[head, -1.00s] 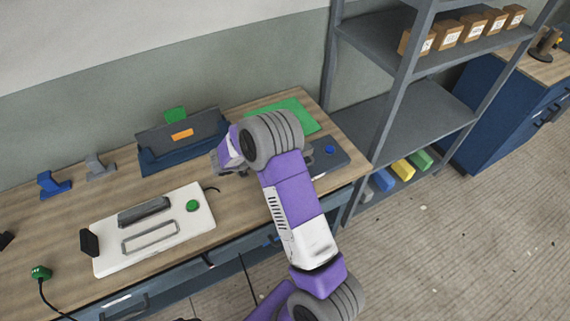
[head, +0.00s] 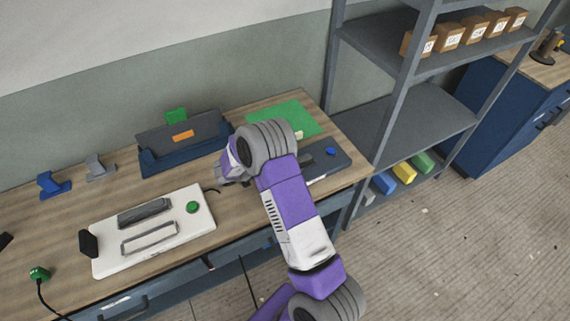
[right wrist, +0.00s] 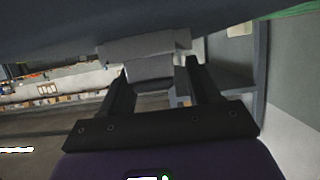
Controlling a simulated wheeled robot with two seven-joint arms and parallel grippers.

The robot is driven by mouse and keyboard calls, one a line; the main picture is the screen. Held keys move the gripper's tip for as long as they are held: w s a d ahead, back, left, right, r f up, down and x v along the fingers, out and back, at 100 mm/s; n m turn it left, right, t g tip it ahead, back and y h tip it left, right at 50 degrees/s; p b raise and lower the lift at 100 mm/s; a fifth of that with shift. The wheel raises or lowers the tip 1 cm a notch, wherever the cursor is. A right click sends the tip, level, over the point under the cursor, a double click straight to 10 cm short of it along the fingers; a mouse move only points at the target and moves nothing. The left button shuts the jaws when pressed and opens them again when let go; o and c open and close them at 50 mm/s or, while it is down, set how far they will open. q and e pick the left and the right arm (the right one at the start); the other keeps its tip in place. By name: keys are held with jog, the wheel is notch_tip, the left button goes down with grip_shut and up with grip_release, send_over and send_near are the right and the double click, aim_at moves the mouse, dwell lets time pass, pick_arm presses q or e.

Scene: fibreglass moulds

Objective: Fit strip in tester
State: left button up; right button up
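The white tester (head: 165,253) lies on the bench at left, with a green button (head: 193,207), a dark grey bar, a metal frame and a black end piece. My right gripper (head: 228,178) is above the bench, between the tester and a blue rack (head: 190,156). In the right wrist view my right gripper (right wrist: 157,68) has its fingers apart. A grey block (right wrist: 147,44) shows beyond and between the tips, with a gap beside the right finger. I see no strip that I can name for sure. My left gripper is not in view.
A blue stand (head: 54,184) and a grey stand (head: 100,167) stand at back left. A grey shelf (head: 425,117) adjoins the bench. Bare wood shows around the tester.

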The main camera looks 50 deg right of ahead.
jog(key=shift+w+a+r, duration=0.1)
jog(key=shift+a+r, duration=0.15)
jog(key=shift+r, duration=0.05)
jog(key=p+v, duration=0.1)
jog(key=v, duration=1)
jog(key=shift+a, duration=0.2)
